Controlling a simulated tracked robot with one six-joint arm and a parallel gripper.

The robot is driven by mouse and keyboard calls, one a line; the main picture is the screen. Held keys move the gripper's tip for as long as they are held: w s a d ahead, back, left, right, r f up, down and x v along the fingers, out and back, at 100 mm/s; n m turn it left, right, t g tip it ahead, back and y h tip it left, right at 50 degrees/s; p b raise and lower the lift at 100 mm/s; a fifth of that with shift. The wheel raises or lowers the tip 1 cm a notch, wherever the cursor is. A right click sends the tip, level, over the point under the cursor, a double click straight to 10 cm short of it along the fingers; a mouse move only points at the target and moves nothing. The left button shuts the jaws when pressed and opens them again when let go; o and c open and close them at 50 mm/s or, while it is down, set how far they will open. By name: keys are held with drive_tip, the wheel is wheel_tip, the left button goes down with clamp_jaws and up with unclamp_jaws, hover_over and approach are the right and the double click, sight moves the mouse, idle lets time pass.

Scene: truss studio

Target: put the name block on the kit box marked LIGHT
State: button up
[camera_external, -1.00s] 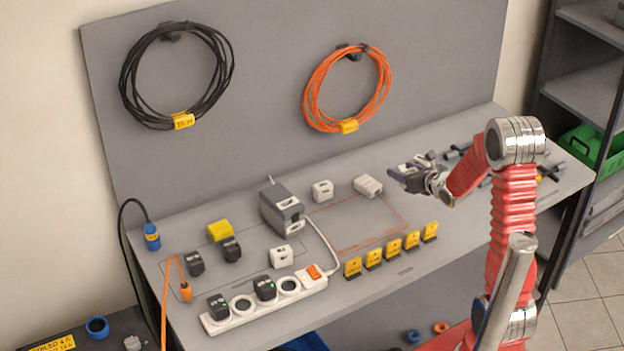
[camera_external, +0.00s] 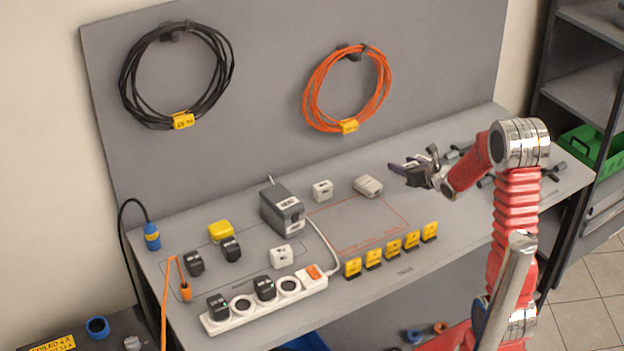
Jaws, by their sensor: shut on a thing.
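My gripper (camera_external: 406,168) is raised over the right half of the grey bench, at the end of my red arm. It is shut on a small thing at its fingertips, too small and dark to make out. I cannot tell from this view whether that is the name block. No box with a readable LIGHT marking shows, so I cannot pick out that kit box. A row of several yellow tags (camera_external: 393,249) stands upright at the bench's front edge, left of and below my gripper in the picture; their lettering is too small to read.
A grey device (camera_external: 283,209), white blocks (camera_external: 322,190) and a white power strip (camera_external: 264,304) are on the bench. A red-outlined area (camera_external: 360,222) is bare. Dark tools lie at the right end. A green crate (camera_external: 590,150) is on the shelving. Cable coils hang behind.

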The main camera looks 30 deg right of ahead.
wheel_tip(320, 180, up, 10)
drive_tip(key=n+g+y, duration=0.4)
drive_tip(key=n+y, duration=0.6)
drive_tip(key=y, duration=0.1)
hover_over(271, 196)
drive_tip(key=shift+w+r, duration=0.1)
drive_tip(key=shift+h, duration=0.3)
drive_tip(key=shift+f, duration=3.15)
drive_tip(key=shift+f, duration=1.9)
